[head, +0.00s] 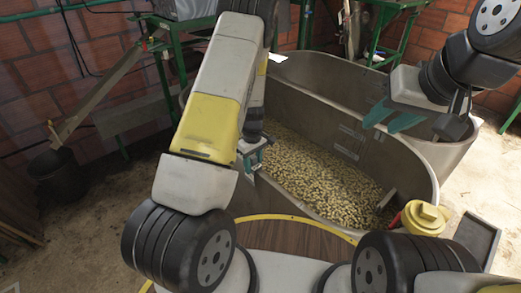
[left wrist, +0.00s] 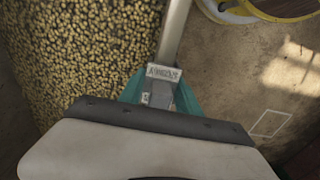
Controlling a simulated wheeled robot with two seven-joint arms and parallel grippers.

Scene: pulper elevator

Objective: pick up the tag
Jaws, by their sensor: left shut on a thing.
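The tag (left wrist: 163,73) is a small pale plate with dark lettering, partly turned, at the tips of my teal left gripper fingers in the left wrist view. My left gripper (left wrist: 160,92) is shut on it, above the near rim of the metal vat (left wrist: 172,30). In the head view my left gripper (head: 252,157) is at the vat's left rim; the tag is too small to make out clearly there. My right gripper (head: 392,117) is over the right side of the vat, with its teal fingers apart and nothing seen between them.
The vat (head: 420,160) holds many yellowish beans (head: 310,165). A yellow capped part (head: 425,216) and a dark tray (head: 477,236) are at the right. A black bucket (head: 58,175) and a sloping chute (head: 100,92) stand at the left. Floor is open at the left.

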